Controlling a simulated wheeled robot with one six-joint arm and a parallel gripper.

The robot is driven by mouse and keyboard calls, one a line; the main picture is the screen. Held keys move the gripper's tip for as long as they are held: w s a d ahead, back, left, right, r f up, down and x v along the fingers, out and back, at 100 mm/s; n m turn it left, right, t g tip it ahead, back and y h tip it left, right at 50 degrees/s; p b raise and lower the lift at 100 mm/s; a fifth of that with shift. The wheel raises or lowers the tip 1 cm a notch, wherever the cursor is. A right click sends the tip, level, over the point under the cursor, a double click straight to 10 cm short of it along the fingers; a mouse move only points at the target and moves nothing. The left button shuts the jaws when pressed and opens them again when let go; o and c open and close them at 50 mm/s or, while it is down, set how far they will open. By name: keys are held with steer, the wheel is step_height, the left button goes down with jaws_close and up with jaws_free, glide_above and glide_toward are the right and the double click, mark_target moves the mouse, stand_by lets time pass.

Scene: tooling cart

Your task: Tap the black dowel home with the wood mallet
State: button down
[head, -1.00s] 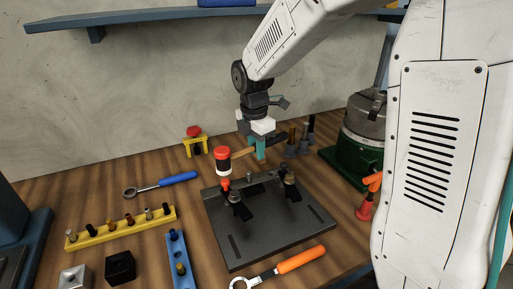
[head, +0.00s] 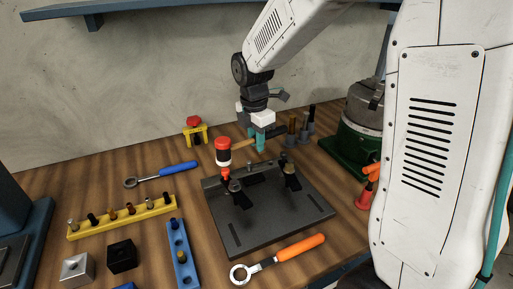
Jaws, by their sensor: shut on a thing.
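The wood mallet has a red, black and white head (head: 223,151) and a wooden handle (head: 243,144). My gripper (head: 262,142), with teal fingers, is shut on the handle to the right of the head. The head hangs upright over the back left of the dark fixture plate (head: 265,217), its red lower end close to a clamp (head: 236,188). I cannot tell whether it touches anything there. The yellow rack (head: 122,217) holds several pegs, including a black one (head: 93,219). A dark peg (head: 174,224) stands in the blue strip (head: 182,247). I cannot tell which is the task's black dowel.
A blue-handled wrench (head: 165,173) lies behind the yellow rack. An orange-handled wrench (head: 285,256) lies in front of the plate. Black (head: 122,257) and silver (head: 77,268) blocks stand front left. A green-based machine (head: 358,146) and upright posts (head: 303,130) stand back right.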

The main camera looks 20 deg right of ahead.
steer(key=shift+r, duration=0.2)
steer(key=shift+r, duration=1.9)
